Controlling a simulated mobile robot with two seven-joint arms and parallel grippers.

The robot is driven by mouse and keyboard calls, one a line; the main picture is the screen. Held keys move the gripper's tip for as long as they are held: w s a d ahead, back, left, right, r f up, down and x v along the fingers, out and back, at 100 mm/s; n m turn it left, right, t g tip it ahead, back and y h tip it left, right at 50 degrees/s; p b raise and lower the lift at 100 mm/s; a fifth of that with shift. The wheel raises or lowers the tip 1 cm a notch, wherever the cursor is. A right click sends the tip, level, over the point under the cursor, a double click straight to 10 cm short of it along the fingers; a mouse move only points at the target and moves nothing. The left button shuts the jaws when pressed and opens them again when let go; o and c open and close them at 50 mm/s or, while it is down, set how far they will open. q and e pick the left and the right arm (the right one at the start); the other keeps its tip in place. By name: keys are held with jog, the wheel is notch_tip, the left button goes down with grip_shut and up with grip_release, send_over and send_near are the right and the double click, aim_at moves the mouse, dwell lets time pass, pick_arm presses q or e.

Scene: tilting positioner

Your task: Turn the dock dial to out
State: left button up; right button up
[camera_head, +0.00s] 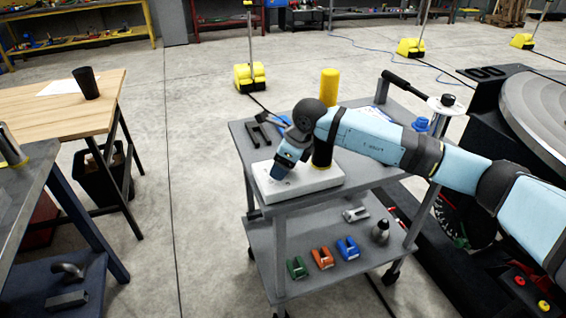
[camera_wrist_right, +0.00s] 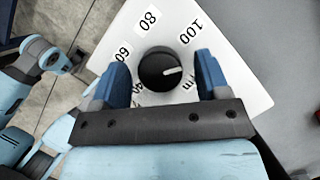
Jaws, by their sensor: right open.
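A black round dial (camera_wrist_right: 157,68) with a white pointer line sits on a white plate marked 40, 60, 80 and 100. The pointer points right, between the 100 and a partly hidden label ending in "m". I see no "out" mark. My right gripper (camera_wrist_right: 160,76) is open, with one blue finger on each side of the dial; I cannot tell whether they touch it. In the head view the right gripper (camera_head: 280,170) points down at the white box (camera_head: 318,182) on the cart, and its dial is hidden.
The grey cart (camera_head: 237,135) holds a yellow-topped cylinder (camera_head: 329,88) close behind my right arm. A white disc with a black knob (camera_head: 448,100) stands at the cart's right. Blue, orange and green clamps lie on the lower shelf. A wooden table (camera_head: 120,85) stands left.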

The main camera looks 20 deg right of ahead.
jog(key=c, duration=0.9)
jog(key=m, duration=0.2)
jog(key=shift+a+m+t+h, duration=0.1)
jog(key=shift+m+t+h, duration=0.3)
jog(key=shift+m+h+b, duration=0.5)
jog(key=shift+m+b, duration=0.05)
jog(key=shift+m, duration=0.65)
pick_arm(q)
jog(key=shift+w+f, duration=0.1)
jog(key=shift+f, duration=0.05)
pick_arm(e)
jog(key=shift+m+t, duration=0.3)
jog(key=shift+m, duration=0.1)
jog(key=shift+r, duration=0.1)
pick_arm(q)
jog(key=shift+f, duration=0.1)
pick_arm(e)
jog(key=o, duration=0.9)
